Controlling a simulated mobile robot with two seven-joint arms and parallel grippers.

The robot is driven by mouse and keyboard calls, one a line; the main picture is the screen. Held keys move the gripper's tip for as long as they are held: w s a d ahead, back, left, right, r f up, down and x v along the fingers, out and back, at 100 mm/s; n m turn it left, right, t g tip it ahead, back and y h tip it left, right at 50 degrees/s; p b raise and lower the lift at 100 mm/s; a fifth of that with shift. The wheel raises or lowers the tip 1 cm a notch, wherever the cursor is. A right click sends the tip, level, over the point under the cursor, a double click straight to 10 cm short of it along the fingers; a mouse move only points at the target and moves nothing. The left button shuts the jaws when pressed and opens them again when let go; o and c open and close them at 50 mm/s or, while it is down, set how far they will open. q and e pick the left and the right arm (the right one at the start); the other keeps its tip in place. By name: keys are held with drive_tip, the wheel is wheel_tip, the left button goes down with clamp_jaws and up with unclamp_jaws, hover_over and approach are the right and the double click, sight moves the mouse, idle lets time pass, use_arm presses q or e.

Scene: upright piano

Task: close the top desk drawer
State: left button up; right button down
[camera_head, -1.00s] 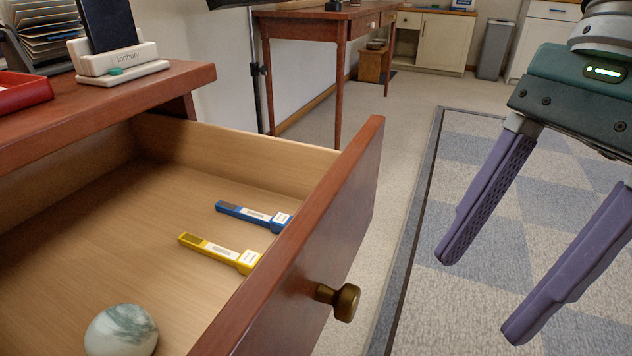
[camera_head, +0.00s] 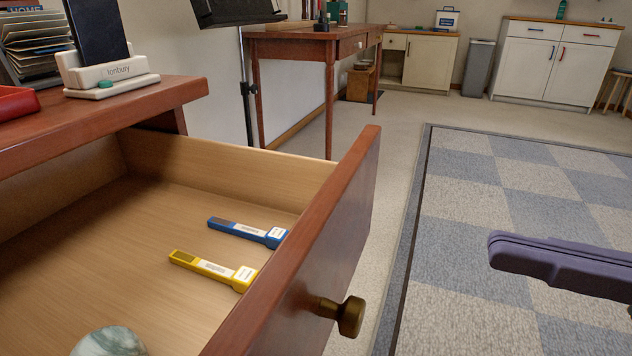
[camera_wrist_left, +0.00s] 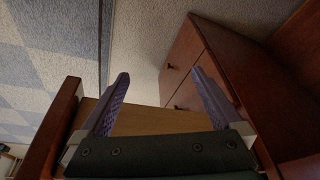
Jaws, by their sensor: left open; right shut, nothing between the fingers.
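The top desk drawer (camera_head: 345,200) stands pulled out from the desk (camera_head: 190,95), with a red-brown front and a brass knob (camera_head: 350,316). In it lie a blue strip (camera_head: 248,232), a yellow strip (camera_head: 212,269) and a pale marbled stone (camera_head: 108,345). My right gripper (camera_head: 500,250) is shut and empty at the right, over the rug, apart from the drawer front. My left gripper (camera_wrist_left: 160,72) shows only in the left wrist view, open and empty. Light drawer wood (camera_wrist_left: 155,121) shows behind its fingers; contact cannot be told.
A card holder (camera_head: 110,75), a red tray (camera_head: 18,103) and a file rack (camera_head: 35,48) stand on the desk. A music stand (camera_head: 235,12) and a table (camera_head: 290,45) are beyond. Checkered rug (camera_head: 450,260) lies clear right of the drawer.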

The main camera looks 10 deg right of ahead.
sight(336, 213)
drive_tip(key=b+x, duration=0.1)
drive_tip(key=x, duration=0.9)
drive_tip(key=shift+a, duration=0.1)
use_arm(q)
drive_tip(key=shift+f, duration=0.5)
use_arm(e)
drive_tip(key=shift+w+a, duration=0.15)
